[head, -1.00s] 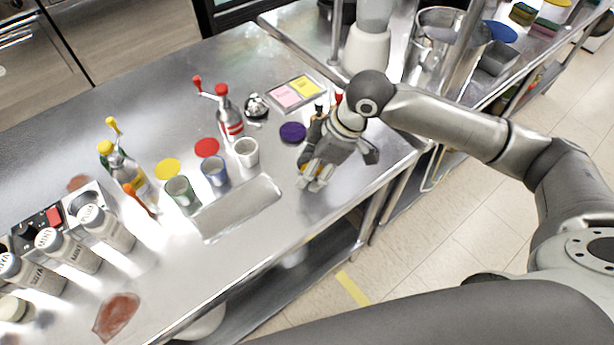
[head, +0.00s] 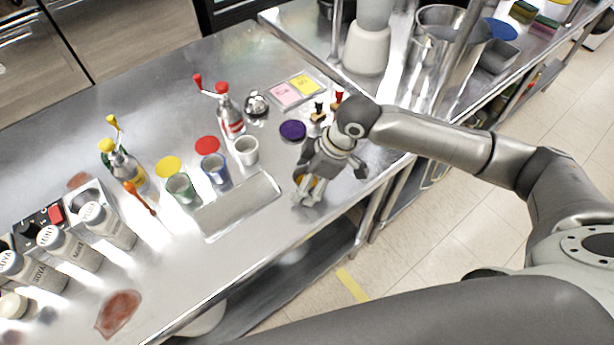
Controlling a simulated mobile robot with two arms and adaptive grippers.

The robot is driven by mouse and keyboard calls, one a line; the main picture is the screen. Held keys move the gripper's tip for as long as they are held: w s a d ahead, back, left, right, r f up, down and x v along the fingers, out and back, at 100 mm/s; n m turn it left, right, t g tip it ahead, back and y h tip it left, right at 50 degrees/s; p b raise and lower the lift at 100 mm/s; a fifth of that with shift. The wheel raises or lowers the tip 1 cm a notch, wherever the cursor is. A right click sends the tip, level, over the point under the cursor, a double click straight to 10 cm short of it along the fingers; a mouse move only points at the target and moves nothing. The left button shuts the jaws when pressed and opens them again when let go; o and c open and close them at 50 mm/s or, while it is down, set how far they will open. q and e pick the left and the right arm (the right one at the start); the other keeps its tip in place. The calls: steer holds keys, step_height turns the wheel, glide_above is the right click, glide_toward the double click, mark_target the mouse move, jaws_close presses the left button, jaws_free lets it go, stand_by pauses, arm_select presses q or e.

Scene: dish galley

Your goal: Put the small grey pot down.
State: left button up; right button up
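My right gripper (head: 308,196) points down over the steel counter (head: 100,95), near its front edge and right of the shallow rectangular tray (head: 238,208). A small orange patch (head: 313,181) shows between its fingers. The fingers hide most of what is there, so I cannot make out a small grey pot in the grip or tell how far the fingers are closed. A pale grey cup (head: 246,151) stands upright left of the gripper, apart from it. My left gripper is out of view.
A blue cup (head: 214,170) and a green cup (head: 181,188) stand left of the grey cup. The counter front is mostly clear.

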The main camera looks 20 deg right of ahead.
steer(key=shift+r, duration=0.15)
steer(key=v, duration=1.2)
steer(key=shift+c, duration=0.2)
stand_by(1.7)
